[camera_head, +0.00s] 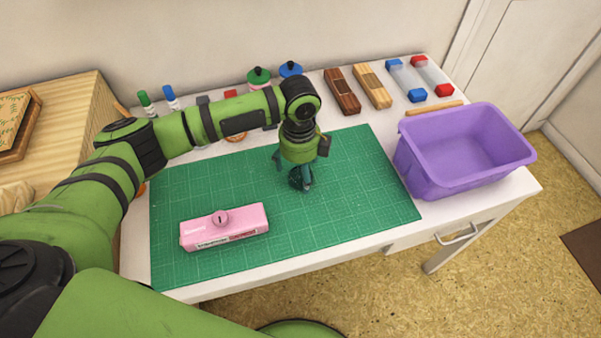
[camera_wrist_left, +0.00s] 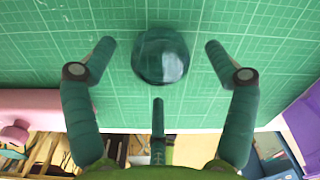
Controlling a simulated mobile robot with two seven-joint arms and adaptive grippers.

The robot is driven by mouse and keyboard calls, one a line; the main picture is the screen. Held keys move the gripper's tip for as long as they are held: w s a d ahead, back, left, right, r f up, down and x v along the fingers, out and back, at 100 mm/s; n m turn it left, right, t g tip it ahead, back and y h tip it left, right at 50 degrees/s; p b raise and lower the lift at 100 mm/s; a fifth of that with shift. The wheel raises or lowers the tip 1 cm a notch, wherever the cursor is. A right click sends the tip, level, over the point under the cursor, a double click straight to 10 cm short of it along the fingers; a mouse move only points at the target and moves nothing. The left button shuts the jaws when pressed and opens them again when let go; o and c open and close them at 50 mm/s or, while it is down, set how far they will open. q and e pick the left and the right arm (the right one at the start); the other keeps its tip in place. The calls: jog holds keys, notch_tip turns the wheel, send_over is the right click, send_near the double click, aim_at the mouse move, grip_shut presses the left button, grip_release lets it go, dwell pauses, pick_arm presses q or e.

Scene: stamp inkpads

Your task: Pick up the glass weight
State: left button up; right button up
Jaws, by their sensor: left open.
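The glass weight (camera_wrist_left: 160,58) is a dark teal, rounded, see-through lump on the green cutting mat (camera_head: 350,205). In the left wrist view it lies between and slightly ahead of the spread fingers, with a visible gap on either side. My left gripper (camera_head: 302,181) is open and points down over the mat, right of its middle. In the head view the fingers largely cover the weight. My left gripper's fingers also show in the wrist view (camera_wrist_left: 161,48), not touching the weight. My right gripper is in neither view.
A pink box (camera_head: 225,228) with a knob lies on the mat's front left. A purple bin (camera_head: 465,150) stands at the table's right. Wooden blocks (camera_head: 343,91), blue- and red-ended clear pieces (camera_head: 407,80) and green- and blue-topped items (camera_head: 259,77) line the back. The mat's right front is clear.

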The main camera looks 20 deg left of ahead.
pick_arm(q)
jog(key=shift+f, duration=0.65)
jog(key=c, duration=1.4)
